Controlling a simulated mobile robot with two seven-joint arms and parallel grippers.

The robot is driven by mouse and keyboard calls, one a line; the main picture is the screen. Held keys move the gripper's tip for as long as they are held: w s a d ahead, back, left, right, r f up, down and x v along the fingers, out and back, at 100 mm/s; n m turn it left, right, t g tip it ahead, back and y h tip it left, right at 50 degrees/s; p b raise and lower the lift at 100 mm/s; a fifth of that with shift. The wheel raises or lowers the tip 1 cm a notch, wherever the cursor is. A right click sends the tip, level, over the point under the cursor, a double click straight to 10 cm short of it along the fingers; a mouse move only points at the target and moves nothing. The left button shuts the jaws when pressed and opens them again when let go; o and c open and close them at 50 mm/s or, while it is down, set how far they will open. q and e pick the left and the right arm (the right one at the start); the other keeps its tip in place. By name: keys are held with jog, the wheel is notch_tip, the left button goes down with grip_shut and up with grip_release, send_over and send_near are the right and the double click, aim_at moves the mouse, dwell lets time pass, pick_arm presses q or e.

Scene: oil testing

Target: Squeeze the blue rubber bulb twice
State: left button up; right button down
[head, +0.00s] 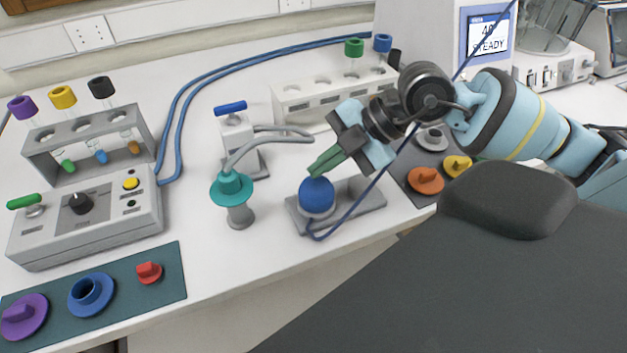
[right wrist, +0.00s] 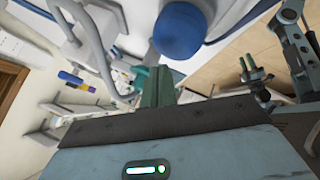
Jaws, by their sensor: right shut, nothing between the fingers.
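The blue rubber bulb (head: 316,197) is round and sits on a grey stand (head: 367,193) near the table's front edge. A thin dark blue tube runs from the stand. My right gripper (head: 323,163) is shut and empty, its green fingers together at the bulb's upper side. I cannot tell whether they touch it. In the right wrist view the bulb (right wrist: 180,30) is beyond the shut fingers (right wrist: 158,90) and up to the right. Small green fingers, apparently my left gripper (right wrist: 247,66), show at the right there; their opening is unclear. The head view does not show that gripper.
A teal-topped stand (head: 231,189) with a grey hose is left of the bulb. A white tube rack (head: 300,103) stands behind. A control box (head: 100,229) and a mat of coloured caps (head: 172,262) are at left. A dark mat with caps (head: 408,183) lies right.

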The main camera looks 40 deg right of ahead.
pick_arm(q)
jog(key=shift+s+f, duration=0.15)
dwell(0.9)
dwell(0.4)
pick_arm(e)
jog(key=shift+f, duration=0.1)
dwell(0.5)
jog(key=shift+f, duration=0.35)
pick_arm(q)
jog(key=shift+s+f, duration=0.1)
